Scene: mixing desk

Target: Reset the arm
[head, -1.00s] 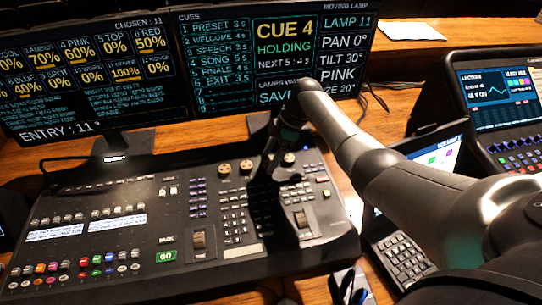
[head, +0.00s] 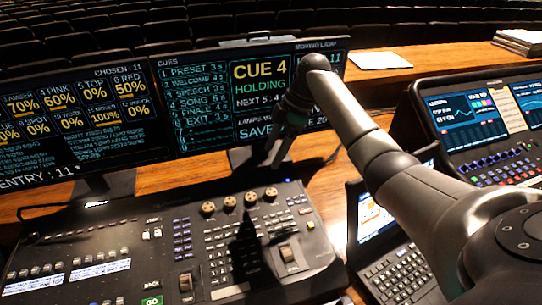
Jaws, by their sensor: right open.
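My right arm (head: 375,150) comes in from the right, bent at the elbow. Its right gripper (head: 277,158) points down, open, with nothing seen between its fingers. It is in front of the right part of the cue screen (head: 235,85), above the far edge of the black lighting console (head: 170,240). The gripper appears clear of the console, and a dark arm shadow lies on the console's right half. The console's round brown wheels (head: 229,204) are below and left of the gripper. My left gripper is not seen.
A laptop (head: 375,220) stands right of the console, below my right forearm. A second console with lit screens (head: 470,120) is at the right. White paper (head: 380,60) lies on the wooden desk behind. Rows of dark seats (head: 200,25) fill the background.

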